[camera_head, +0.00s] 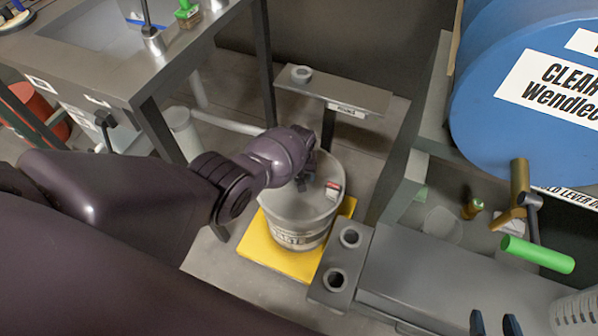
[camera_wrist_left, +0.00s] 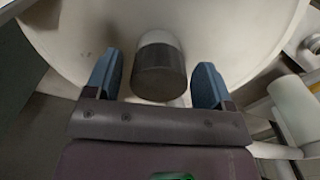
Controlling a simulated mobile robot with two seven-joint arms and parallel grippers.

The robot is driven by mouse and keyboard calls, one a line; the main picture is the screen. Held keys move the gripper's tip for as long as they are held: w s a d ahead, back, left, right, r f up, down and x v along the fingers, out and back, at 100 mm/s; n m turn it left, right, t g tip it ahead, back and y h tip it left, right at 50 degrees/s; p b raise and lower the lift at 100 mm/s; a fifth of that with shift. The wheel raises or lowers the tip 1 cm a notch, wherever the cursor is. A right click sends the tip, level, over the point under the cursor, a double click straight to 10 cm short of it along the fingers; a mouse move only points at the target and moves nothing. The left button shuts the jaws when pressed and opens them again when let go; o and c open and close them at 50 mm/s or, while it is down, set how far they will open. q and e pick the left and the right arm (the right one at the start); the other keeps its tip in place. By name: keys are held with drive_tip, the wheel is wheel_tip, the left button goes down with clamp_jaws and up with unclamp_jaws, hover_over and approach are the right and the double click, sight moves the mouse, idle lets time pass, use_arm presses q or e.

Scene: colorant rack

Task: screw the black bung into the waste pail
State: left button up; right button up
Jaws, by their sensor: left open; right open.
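The waste pail (camera_head: 298,238) is a pale bucket with a light lid, standing on a yellow mat (camera_head: 262,250). My left gripper (camera_head: 308,184) is over its lid. In the left wrist view my left gripper (camera_wrist_left: 157,80) is open, its two blue fingers on either side of a dark cylinder, apparently the black bung (camera_wrist_left: 160,80). The bung has a lighter grey end and shows gaps to both fingers. The pail's pale lid (camera_wrist_left: 235,35) lies behind it. Whether the bung is seated in an opening cannot be told. My right gripper (camera_head: 495,325) is open and empty at the bottom right.
A red-and-white piece (camera_head: 333,190) sits on the pail's lid. A grey shelf (camera_head: 335,92) stands behind the pail. A grey block with two round sockets (camera_head: 340,262) is close on its right. A large blue drum (camera_head: 500,110) is at the upper right.

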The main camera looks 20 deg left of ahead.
use_arm(q)
drive_tip(key=n, duration=0.5)
drive_tip(key=shift+d, duration=0.1)
drive_tip(key=c, duration=0.9)
drive_tip(key=shift+o, duration=0.2)
drive_tip(key=m, duration=0.6)
drive_tip(key=shift+a, duration=0.2)
drive_tip(key=m, duration=0.7)
drive_tip(key=shift+a, duration=0.15)
drive_tip(key=o, duration=0.8)
drive_tip(key=shift+o, duration=0.2)
